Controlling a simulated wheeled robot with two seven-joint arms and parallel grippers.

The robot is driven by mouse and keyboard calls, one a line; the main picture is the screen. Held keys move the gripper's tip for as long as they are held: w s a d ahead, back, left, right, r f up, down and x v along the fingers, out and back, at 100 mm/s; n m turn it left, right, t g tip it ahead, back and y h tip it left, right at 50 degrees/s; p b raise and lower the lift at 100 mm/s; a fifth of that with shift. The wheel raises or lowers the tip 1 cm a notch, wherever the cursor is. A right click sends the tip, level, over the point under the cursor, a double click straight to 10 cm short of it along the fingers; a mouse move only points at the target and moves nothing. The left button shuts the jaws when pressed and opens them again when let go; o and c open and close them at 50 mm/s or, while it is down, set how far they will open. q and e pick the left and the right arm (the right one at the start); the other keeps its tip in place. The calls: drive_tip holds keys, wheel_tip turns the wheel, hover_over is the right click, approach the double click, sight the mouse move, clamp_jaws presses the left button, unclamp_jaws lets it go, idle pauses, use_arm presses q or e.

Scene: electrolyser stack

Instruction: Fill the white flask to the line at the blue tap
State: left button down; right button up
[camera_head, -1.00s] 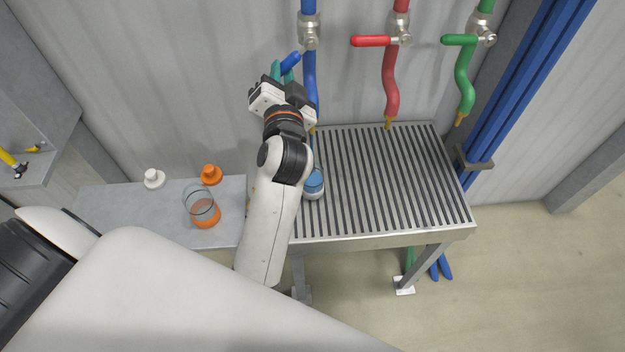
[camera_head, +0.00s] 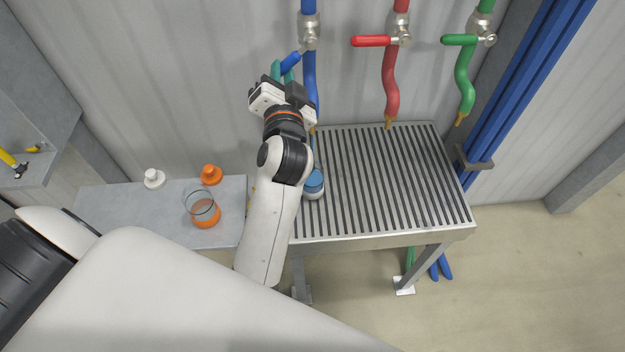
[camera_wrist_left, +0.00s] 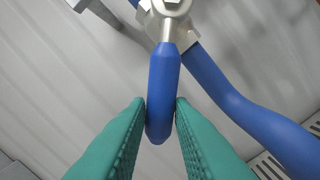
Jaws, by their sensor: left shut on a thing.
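The white flask (camera_head: 314,188) stands on the slatted drain table below the blue hose, partly hidden behind my left arm. Its base is white and blue shows inside its upper part; its line and exact level are too small to make out. The blue tap (camera_head: 309,32) is on the wall above. Its blue handle (camera_head: 290,63) slants down to the left, and fills the middle of the left wrist view (camera_wrist_left: 163,85). My left gripper (camera_head: 283,72), with green fingers, is shut on this handle (camera_wrist_left: 161,112). My right gripper is out of view.
A red tap (camera_head: 400,35) and a green tap (camera_head: 482,37) stand to the right. An orange flask (camera_head: 206,216), an orange stopper (camera_head: 211,174) and a white stopper (camera_head: 153,179) are on the grey side table (camera_head: 115,205). The drain table's right part (camera_head: 400,185) is clear.

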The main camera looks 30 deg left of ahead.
use_arm(q)
drive_tip(key=shift+d+n+g, duration=0.3)
drive_tip(key=shift+d+n, duration=0.2)
drive_tip(key=shift+d, duration=0.2)
drive_tip(key=m+p, duration=0.1)
drive_tip(key=p, duration=0.1)
drive_tip(key=a+r+m+p, duration=0.1)
drive_tip(key=m+p, duration=0.1)
drive_tip(key=p, duration=0.1)
drive_tip(key=shift+s+a+r, duration=0.1)
drive_tip(key=shift+r, duration=0.1)
drive_tip(key=shift+a+f+m+p, duration=0.1)
drive_tip(key=shift+a+m+p, duration=0.15)
drive_tip(key=shift+m+p, duration=0.3)
drive_tip(key=m+p, duration=0.1)
drive_tip(key=r+m+p, duration=0.1)
drive_tip(key=p, duration=0.1)
drive_tip(key=r+m+p, duration=0.1)
drive_tip(key=m+p, duration=0.1)
drive_tip(key=shift+s+a+r, duration=0.15)
drive_tip(key=shift+s+a, duration=0.1)
drive_tip(key=shift+a, duration=0.1)
